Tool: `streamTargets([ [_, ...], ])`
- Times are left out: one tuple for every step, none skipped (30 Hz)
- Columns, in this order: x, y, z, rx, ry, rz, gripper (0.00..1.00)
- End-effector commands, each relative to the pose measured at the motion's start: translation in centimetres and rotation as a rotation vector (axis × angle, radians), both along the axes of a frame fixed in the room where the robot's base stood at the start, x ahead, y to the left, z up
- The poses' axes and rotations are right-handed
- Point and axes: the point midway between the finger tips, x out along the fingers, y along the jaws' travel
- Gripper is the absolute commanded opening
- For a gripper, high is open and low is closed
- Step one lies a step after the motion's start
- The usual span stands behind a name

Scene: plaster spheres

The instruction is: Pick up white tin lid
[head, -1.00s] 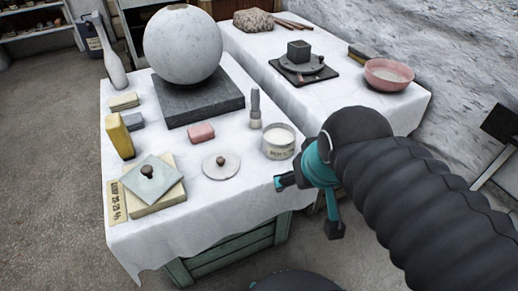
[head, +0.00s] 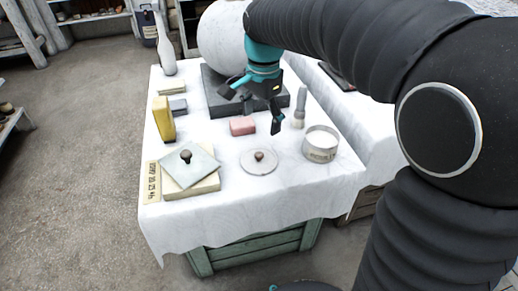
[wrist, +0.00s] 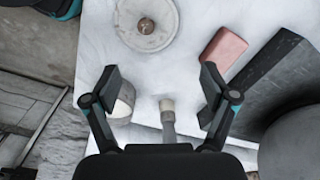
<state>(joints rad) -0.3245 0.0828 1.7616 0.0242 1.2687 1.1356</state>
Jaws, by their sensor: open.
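The white tin lid (head: 258,162) is a flat round disc with a small brown knob. It lies on the white-clothed table in front of the pink block. In the wrist view the lid (wrist: 147,24) is at the top, beyond my fingertips. My gripper (head: 262,117) is open and empty, pointing down above the table behind the lid. The open white tin (head: 320,144) stands to the right of the lid.
A pink block (head: 242,126), a brush (head: 299,108) and a dark slab (head: 222,97) bearing a large sphere (head: 222,40) are close by. A grey plate with a knob (head: 189,166) lies on a cream block at left. Cloth in front of the lid is clear.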

Motion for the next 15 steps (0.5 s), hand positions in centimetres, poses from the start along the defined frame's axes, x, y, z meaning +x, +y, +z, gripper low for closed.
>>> streamTargets([
  [0.7, 0.4, 0.4, 0.000, 0.012, -0.090, 0.85],
  [0.9, 0.6, 0.8, -0.001, 0.020, -0.152, 0.85],
  [1.2, 0.7, 1.3, -0.001, 0.028, -0.235, 0.85],
  [1.3, 0.8, 1.7, -0.002, 0.034, -0.299, 0.85],
  [1.4, 0.8, 2.2, -0.001, 0.038, -0.362, 0.85],
  [1.4, 0.8, 2.9, 0.000, 0.041, -0.445, 0.85],
  [1.3, 0.8, 3.4, -0.002, 0.046, -0.505, 0.85],
  [1.3, 0.8, 3.7, -0.003, 0.051, -0.562, 0.85],
  [1.1, 0.8, 4.1, -0.007, 0.059, -0.633, 0.85],
  [1.0, 0.7, 4.2, -0.011, 0.066, -0.683, 0.85],
  [0.8, 0.7, 4.2, -0.017, 0.074, -0.728, 0.85],
  [0.5, 0.6, 4.2, -0.025, 0.084, -0.781, 0.85],
  [0.4, 0.5, 4.2, -0.029, 0.090, -0.817, 0.85],
  [0.3, 0.5, 4.2, -0.033, 0.093, -0.848, 0.85],
  [0.2, 0.5, 4.2, -0.036, 0.097, -0.882, 0.85],
])
